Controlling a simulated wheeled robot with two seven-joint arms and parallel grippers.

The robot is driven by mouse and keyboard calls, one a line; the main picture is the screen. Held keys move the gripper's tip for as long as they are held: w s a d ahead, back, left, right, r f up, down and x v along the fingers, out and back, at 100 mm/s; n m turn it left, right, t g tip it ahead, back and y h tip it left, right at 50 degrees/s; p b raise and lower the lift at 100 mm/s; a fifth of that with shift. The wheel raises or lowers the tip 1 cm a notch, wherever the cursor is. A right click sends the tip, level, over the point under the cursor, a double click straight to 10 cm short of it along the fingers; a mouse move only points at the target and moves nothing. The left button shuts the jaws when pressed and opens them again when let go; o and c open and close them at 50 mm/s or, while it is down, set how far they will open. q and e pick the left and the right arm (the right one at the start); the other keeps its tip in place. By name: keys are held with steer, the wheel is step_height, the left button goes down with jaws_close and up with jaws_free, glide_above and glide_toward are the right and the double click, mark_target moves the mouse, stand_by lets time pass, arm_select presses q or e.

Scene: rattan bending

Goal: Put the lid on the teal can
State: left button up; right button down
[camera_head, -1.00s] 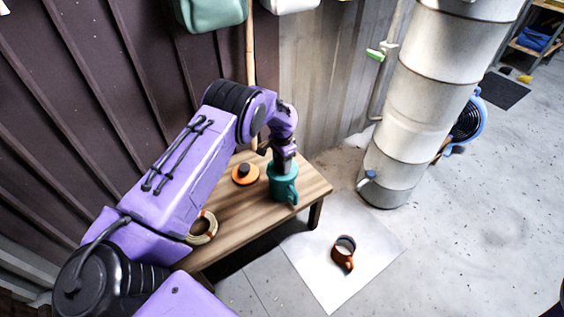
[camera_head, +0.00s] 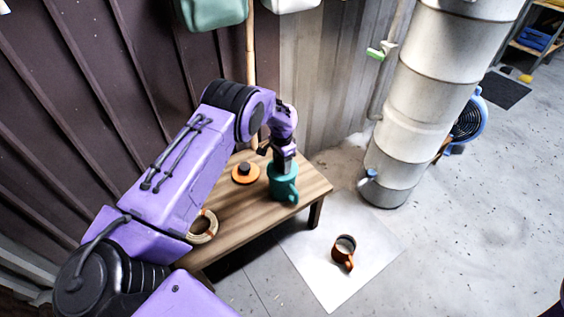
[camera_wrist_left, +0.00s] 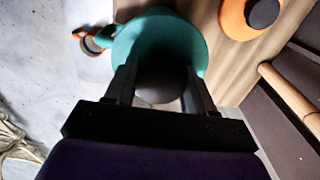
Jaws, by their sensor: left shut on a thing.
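The teal can (camera_head: 284,190) stands upright on the wooden table near its right end, its handle toward the front. My left gripper (camera_head: 283,165) points down over the top of the can. In the left wrist view, my left gripper (camera_wrist_left: 160,85) is shut on the dark round knob of a teal lid (camera_wrist_left: 158,28). The lid hides most of the can, and I cannot tell whether it touches the rim. An orange lid (camera_head: 239,178) with a dark knob lies flat on the table behind and left of the can. My right gripper is not in view.
A roll of tape (camera_head: 203,228) lies on the wooden table (camera_head: 243,212). A dark ribbed wall is behind the table, with a bamboo pole (camera_head: 250,45) there. A large pale column (camera_head: 410,110) stands right.

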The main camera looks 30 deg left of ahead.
arm_select(q)
steer(key=shift+f+b, duration=0.55)
steer(key=shift+f, duration=0.2)
stand_by(0.7)
steer(key=o, duration=1.4)
steer(key=shift+r+p, duration=3.3)
steer(key=shift+r, duration=0.75)
